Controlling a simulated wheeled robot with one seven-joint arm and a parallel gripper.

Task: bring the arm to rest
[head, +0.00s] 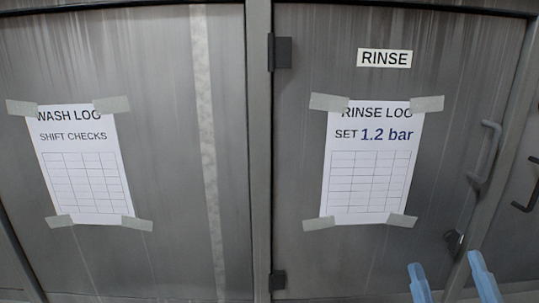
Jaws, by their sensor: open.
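My gripper (446,268) shows at the bottom right of the head view. Only its two light blue fingers are visible, standing apart with nothing between them. They are in front of the lower right part of the grey metal door. The rest of my arm is out of view.
A grey door (300,180) bears a "RINSE" label (384,58), a taped rinse log sheet (366,165) reading "SET 1.2 bar", and a handle (486,152). Left of it, a panel (170,200) bears a taped wash log sheet (84,165). Another handle (527,196) is at the right edge.

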